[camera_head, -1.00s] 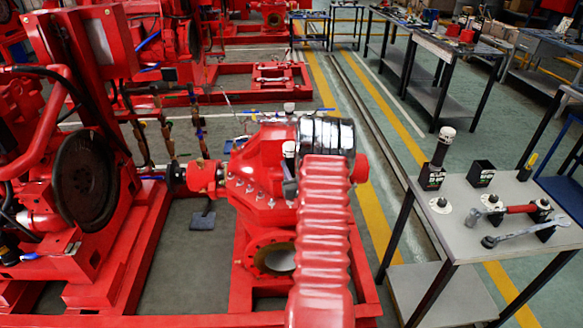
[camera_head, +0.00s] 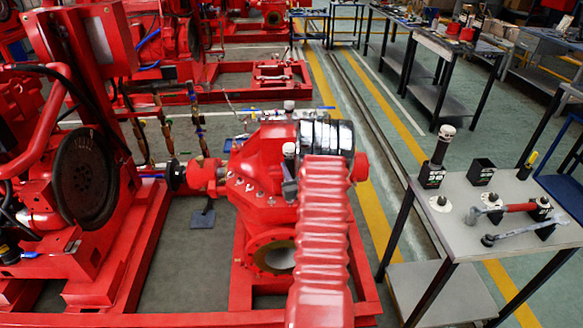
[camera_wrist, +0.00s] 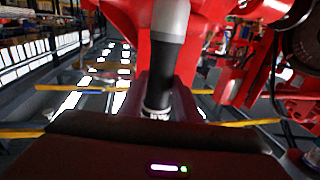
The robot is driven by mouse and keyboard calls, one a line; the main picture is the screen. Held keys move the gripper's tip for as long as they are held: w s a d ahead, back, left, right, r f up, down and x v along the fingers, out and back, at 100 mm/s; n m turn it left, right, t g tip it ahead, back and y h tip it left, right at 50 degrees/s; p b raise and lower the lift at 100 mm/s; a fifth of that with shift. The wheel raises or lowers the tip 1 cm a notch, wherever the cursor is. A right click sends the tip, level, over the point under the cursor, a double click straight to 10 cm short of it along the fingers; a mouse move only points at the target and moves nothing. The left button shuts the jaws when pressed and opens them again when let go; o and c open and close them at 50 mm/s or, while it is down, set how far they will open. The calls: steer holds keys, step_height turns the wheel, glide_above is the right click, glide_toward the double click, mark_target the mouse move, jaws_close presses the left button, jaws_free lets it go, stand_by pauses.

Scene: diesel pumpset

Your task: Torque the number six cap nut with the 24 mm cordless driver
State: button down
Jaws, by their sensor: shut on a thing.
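My gripper (camera_wrist: 165,105) is shut on a cylindrical tool, which I take to be the cordless driver (camera_wrist: 168,52). In the wrist view the tool has a grey upper part, a black middle and a pale lower end between the dark fingers. In the head view my arm hides most of my gripper and the tool, in front of the red pump casing (camera_head: 262,165). Small silver cap nuts (camera_head: 240,185) show on the casing's left side. I cannot tell which is number six, or whether the tool touches a nut.
A grey table (camera_head: 465,235) at right holds a black, white-topped tool (camera_head: 440,152) in a labelled holder, a black holder (camera_head: 481,172), a red-handled wrench (camera_head: 515,208) and a grey wrench (camera_head: 522,231). The red engine (camera_head: 85,180) stands left; yellow-striped floor lies between pump and table.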

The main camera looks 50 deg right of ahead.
steer(key=shift+f, duration=0.95)
stand_by(2.2)
steer(key=shift+r, duration=0.15)
